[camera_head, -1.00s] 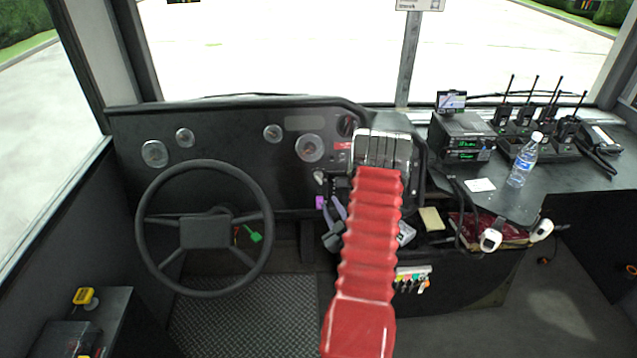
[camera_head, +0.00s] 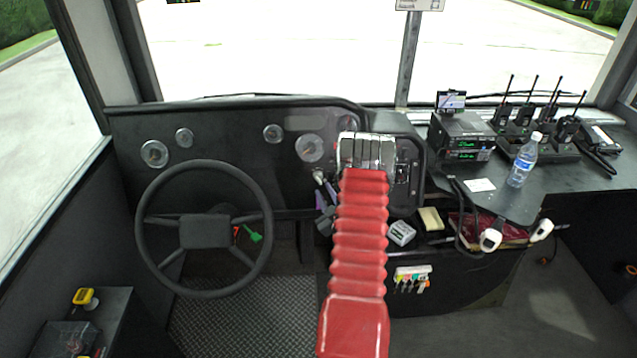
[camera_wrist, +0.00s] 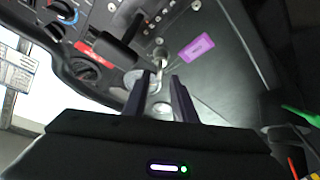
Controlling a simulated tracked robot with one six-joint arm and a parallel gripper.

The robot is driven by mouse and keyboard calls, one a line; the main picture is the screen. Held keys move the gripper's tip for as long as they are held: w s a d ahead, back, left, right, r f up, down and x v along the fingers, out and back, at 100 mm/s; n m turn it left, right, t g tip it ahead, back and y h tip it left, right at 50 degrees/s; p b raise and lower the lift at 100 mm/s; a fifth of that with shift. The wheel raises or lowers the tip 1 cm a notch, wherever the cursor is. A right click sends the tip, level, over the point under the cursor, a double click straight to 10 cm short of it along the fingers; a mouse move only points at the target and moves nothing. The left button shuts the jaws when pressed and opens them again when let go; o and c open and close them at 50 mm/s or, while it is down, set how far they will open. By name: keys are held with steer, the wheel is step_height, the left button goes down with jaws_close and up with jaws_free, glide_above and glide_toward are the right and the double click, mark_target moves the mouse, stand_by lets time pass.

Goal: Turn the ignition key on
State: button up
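My gripper (camera_wrist: 161,76) is open, its two dark fingers apart in front of the dashboard. I cannot tell for sure whether this is the ignition key. A purple tag (camera_wrist: 197,48) lies beside it on the panel. In the head view a silver fitting (camera_head: 318,177) shows left of my red arm, just above the fingers; part of the dash is hidden behind the arm.
The steering wheel (camera_head: 205,230) is left of my gripper, with a green tag (camera_head: 254,237) behind its rim. A red label (camera_wrist: 83,47) and black knobs are on the panel. Radios and a water bottle (camera_head: 523,160) stand on the right console.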

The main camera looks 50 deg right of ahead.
mark_target(319, 179)
steer(key=shift+x, duration=3.55)
steer(key=shift+c, duration=0.3)
jaws_close()
steer(key=shift+f, duration=0.1)
